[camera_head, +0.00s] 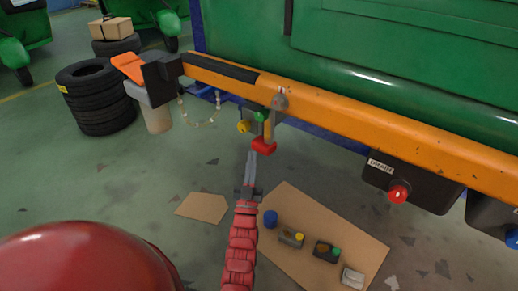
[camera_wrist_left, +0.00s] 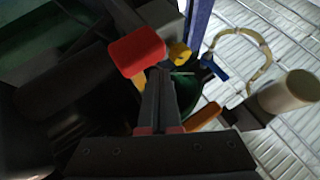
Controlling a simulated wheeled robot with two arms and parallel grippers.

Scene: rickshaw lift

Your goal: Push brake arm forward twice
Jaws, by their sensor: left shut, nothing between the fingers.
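The red end also shows in the left wrist view (camera_wrist_left: 137,50). My left gripper (camera_head: 251,156) is shut and empty, its tips close beside and just below the red end in the head view. In the left wrist view the closed fingers (camera_wrist_left: 159,75) point at the area beside the red end. I cannot tell whether they touch it. My right gripper is out of view.
The orange beam (camera_head: 340,115) crosses below the green body (camera_head: 390,45). A dark box with a red knob (camera_head: 397,194) hangs at the right. Tires (camera_head: 95,100) stand at the left. Cardboard (camera_head: 350,235) with several small items lies on the floor below.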

